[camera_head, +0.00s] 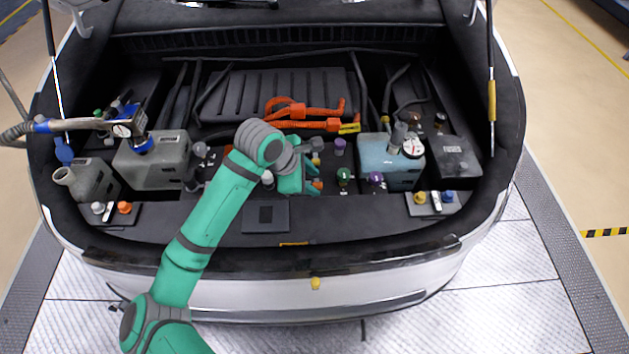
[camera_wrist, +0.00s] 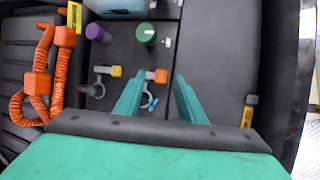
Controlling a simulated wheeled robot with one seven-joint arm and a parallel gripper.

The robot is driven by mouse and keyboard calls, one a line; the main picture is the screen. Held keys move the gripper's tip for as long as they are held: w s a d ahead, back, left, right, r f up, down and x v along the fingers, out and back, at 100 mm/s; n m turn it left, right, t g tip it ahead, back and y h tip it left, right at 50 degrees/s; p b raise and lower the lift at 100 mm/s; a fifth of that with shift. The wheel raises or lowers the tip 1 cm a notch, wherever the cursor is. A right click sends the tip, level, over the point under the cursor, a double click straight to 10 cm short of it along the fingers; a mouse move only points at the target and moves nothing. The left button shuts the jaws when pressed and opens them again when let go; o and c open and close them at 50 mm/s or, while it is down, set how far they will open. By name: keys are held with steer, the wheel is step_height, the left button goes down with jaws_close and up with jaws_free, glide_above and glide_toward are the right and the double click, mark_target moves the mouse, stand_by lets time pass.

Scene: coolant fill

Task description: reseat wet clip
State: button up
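My gripper (camera_wrist: 159,83) is open in the wrist view, its two green fingers apart and pointing at the dark deck. Between the fingers lies a small clip with an orange tab (camera_wrist: 158,76) and a grey curved part, with light-blue bits beside it. A similar clip with a yellow tab (camera_wrist: 113,71) and a grey hook lies to the left, outside the fingers. I cannot tell for certain which clip is wet. In the head view my gripper (camera_head: 308,184) is low over the middle of the bay and hides much of this spot; an orange tab shows beside it.
A green cap (camera_head: 344,176) and purple caps stand close to the right of my gripper. Orange cables (camera_head: 305,112) lie behind it. A blue-tinted tank (camera_head: 388,165) stands right, a grey tank (camera_head: 152,162) left. The front deck is mostly clear.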

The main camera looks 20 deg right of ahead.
steer(key=shift+x, duration=1)
jaws_close()
steer(key=shift+w+r, duration=0.15)
steer(key=shift+w+d+r+n+g+y, duration=0.15)
steer(key=shift+w+r+g+y, duration=0.2)
steer(key=shift+g, duration=0.3)
steer(key=shift+w+d+r+n+g+y, duration=0.1)
steer(key=shift+w+r+n+g+y, duration=0.05)
steer(key=shift+w+g, duration=0.4)
steer(key=shift+w+d+r+n+g+y, duration=0.1)
steer(key=shift+w+n+g+y, duration=0.2)
steer(key=shift+g, duration=0.5)
steer(key=shift+w+d+r+g+y, duration=0.15)
steer(key=shift+w+g, duration=0.3)
steer(key=shift+g, duration=0.35)
steer(key=shift+w, duration=0.1)
